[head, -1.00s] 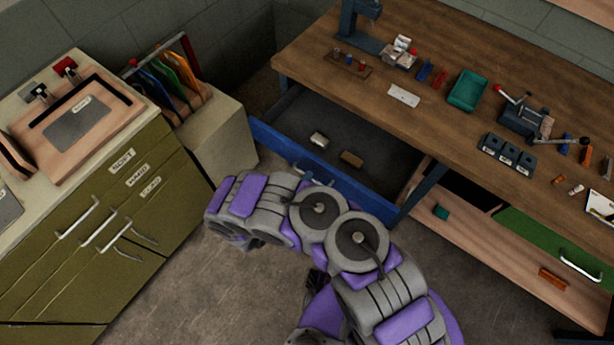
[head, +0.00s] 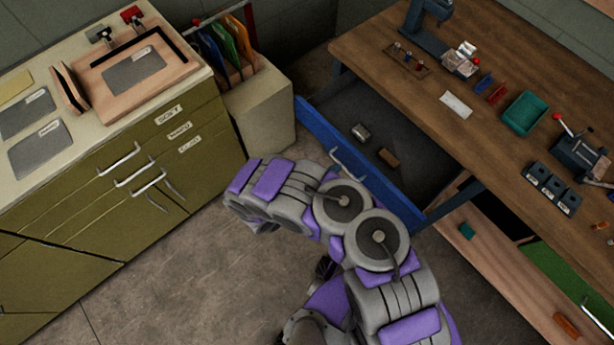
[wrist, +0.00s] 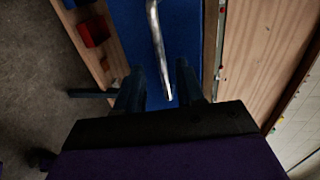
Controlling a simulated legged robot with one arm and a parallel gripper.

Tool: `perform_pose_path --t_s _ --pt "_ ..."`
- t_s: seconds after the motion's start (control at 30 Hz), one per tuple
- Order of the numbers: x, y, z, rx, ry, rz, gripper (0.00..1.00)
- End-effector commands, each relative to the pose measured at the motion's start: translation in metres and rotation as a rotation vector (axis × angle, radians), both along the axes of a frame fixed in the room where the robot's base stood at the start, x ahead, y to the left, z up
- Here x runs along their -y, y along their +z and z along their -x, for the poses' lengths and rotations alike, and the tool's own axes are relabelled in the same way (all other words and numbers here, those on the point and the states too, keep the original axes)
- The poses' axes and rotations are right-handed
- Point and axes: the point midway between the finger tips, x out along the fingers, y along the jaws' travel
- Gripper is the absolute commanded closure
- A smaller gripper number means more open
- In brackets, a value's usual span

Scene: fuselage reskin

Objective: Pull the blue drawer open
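The blue drawer (head: 335,135) is pulled out from under the workbench in the head view. Its dark interior shows behind the blue front. A pale metal bar handle (head: 347,165) is on the front, just beyond my arm. In the wrist view, the blue surface (wrist: 130,25) lies beyond my gripper (wrist: 160,68). Its two dark fingers are apart. The handle (wrist: 156,35) appears in line with the gap between them, with space on both sides. I cannot tell whether it is within their reach. My gripper is not clearly visible in the head view.
A wooden workbench (head: 400,90) with tools and a teal tray (head: 525,113) stands at right. A small metal block (head: 361,132) and a brown block (head: 388,157) lie in the drawer. An olive cabinet (head: 90,200) stands left. Bare floor (head: 190,270) lies between.

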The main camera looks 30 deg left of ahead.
Motion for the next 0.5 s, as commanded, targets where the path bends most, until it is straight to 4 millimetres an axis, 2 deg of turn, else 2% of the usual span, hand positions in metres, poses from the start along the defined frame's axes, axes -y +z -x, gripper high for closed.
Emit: perform_pose_path --t_s 0.1,0.5 --pt "-0.011 0.007 0.026 -0.002 0.006 -0.001 0.62" --pt "-0.038 0.023 0.102 -0.005 0.002 -0.002 0.62"
